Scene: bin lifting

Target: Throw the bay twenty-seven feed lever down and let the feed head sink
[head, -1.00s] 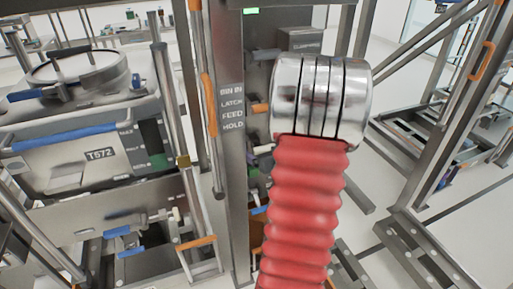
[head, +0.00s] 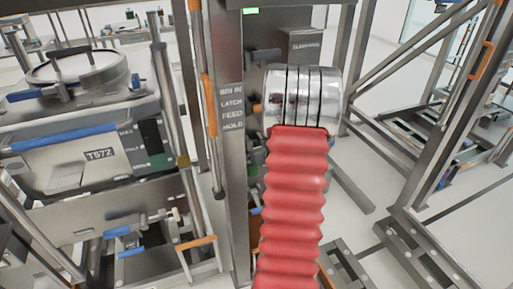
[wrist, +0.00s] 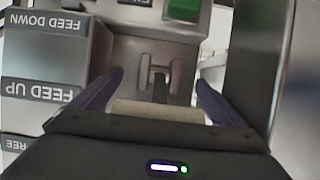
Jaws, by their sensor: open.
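In the wrist view my gripper (wrist: 159,78) is open, its two dark purple fingers apart. A grey metal piece with an H-shaped end (wrist: 158,74), perhaps the feed lever, stands between and beyond the fingertips; I cannot tell if they touch it. A pale tan bar (wrist: 158,111) lies across the space between the fingers, nearer the camera. A panel at left carries upside-down labels FEED DOWN (wrist: 47,22), FEED UP (wrist: 40,92) and a partly cut one. In the head view my arm hides the gripper and the lever. I cannot pick out the feed head.
A green lit block (wrist: 184,10) is at the wrist view's top. In the head view a post with labels (head: 232,107) stands just left of my arm. A bin marked T572 (head: 98,154) sits in the frame at left. Metal frames (head: 440,150) stand at right.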

